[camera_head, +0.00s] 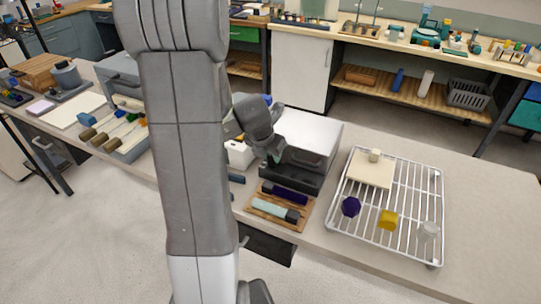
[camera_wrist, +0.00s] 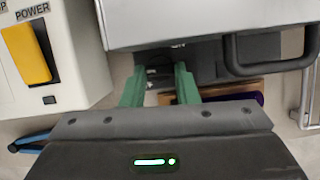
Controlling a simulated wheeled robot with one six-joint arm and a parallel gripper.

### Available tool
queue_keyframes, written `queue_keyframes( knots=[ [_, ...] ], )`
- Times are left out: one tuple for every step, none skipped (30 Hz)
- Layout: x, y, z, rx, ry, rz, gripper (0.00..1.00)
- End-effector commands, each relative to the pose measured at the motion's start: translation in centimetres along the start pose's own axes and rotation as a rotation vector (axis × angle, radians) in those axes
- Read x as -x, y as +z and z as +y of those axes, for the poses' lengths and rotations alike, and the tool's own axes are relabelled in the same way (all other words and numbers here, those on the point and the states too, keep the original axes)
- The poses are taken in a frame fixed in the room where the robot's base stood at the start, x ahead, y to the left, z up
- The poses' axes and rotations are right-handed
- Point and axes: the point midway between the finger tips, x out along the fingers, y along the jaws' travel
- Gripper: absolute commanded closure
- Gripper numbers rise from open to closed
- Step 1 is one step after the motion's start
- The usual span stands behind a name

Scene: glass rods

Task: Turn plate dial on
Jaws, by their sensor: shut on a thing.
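The device (camera_head: 308,133) has a pale top and a black lower front (camera_head: 290,178). In the wrist view its pale body (camera_wrist: 180,25) has a dark handle (camera_wrist: 270,65) on the right. My gripper (camera_wrist: 159,82) reaches its green fingers to the dark front below the pale body. It is shut on a small dark part there, which I take for the plate dial (camera_wrist: 160,70). The dial is mostly in shadow, so its mark and angle cannot be read. In the head view my gripper (camera_head: 272,157) is at the device's left front corner, and the dial is hidden.
A white box (camera_wrist: 50,70) with a yellow POWER switch (camera_wrist: 27,54) stands close on the left. A wooden tray (camera_head: 258,215) with dark and pale green rods lies in front of the device. A wire rack (camera_head: 340,215) with small objects stands on the right.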

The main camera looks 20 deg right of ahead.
Motion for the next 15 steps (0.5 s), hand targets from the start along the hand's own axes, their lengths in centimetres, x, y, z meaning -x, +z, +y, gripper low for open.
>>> queue_keyframes(
  knots=[
    [-0.23, -0.07, 0.1, -0.022, -0.009, -0.002, 0.95],
    [-0.24, -0.07, 0.13, -0.039, -0.017, -0.002, 0.95],
    [-0.25, -0.07, 0.17, -0.063, -0.027, -0.002, 0.95],
    [-0.24, -0.06, 0.21, -0.084, -0.035, -0.002, 0.95],
    [-0.23, -0.04, 0.23, -0.105, -0.044, -0.002, 0.95],
    [-0.22, 0.0, 0.26, -0.133, -0.055, -0.003, 0.95],
    [-0.2, 0.0, 0.27, -0.155, -0.065, -0.002, 0.95],
    [-0.19, 0.0, 0.29, -0.178, -0.074, -0.002, 0.95],
    [-0.16, 0.01, 0.32, -0.207, -0.087, -0.002, 0.95],
    [-0.14, 0.01, 0.35, -0.229, -0.096, -0.002, 0.95],
    [-0.12, 0.04, 0.39, -0.25, -0.104, -0.002, 0.95],
    [-0.1, 0.07, 0.41, -0.278, -0.117, -0.002, 0.95],
    [-0.08, 0.1, 0.45, -0.299, -0.124, -0.002, 0.95],
    [-0.06, 0.11, 0.46, -0.32, -0.133, -0.002, 0.95],
    [-0.04, 0.12, 0.46, -0.347, -0.144, -0.002, 0.95]
  ],
)
